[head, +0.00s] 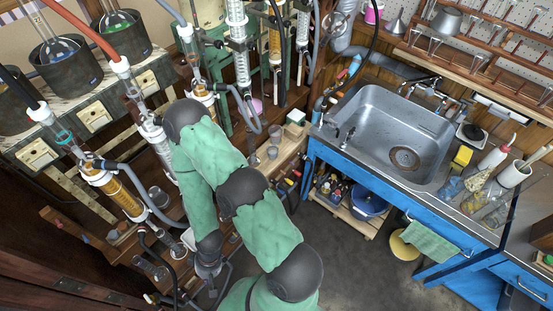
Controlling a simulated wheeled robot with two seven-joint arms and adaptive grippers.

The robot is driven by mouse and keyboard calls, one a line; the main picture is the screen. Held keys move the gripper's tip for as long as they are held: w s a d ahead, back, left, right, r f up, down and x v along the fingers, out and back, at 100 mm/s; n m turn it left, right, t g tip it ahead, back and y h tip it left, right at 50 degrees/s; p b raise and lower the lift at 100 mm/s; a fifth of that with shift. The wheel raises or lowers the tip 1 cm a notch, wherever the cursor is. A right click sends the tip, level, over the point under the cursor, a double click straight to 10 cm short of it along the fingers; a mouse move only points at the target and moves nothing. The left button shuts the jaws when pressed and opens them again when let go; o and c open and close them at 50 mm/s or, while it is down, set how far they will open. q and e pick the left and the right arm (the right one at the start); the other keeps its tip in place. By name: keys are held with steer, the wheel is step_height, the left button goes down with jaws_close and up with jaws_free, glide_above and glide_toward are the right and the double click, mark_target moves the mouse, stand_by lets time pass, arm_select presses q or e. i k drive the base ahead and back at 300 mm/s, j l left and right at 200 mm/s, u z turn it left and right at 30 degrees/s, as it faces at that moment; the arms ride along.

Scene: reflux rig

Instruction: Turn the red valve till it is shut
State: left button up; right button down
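My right arm, in green sleeves with black joints, comes up from the bottom and bends down at the wrist. My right gripper (208,270) is low among the glassware and hoses of the lower wooden shelf, left of the arm. Its fingers are small and dark, so I cannot tell whether they are open or shut, or touching anything. I cannot make out the red valve for certain; the arm and gripper cover part of the rig. My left gripper is not in view.
Heating pots (66,62) stand on a bench at the upper left. Glass condensers (238,45) and grey hoses crowd around the arm. A steel sink (385,118) in a blue cabinet stands at the right. The grey floor (335,262) before it is mostly clear.

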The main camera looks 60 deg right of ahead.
mark_target(340, 75)
steer(key=z, duration=2.4)
steer(key=i+l, duration=0.1)
steer(key=l, duration=0.9)
steer(key=i+l+u, duration=0.1)
steer(key=l, duration=0.4)
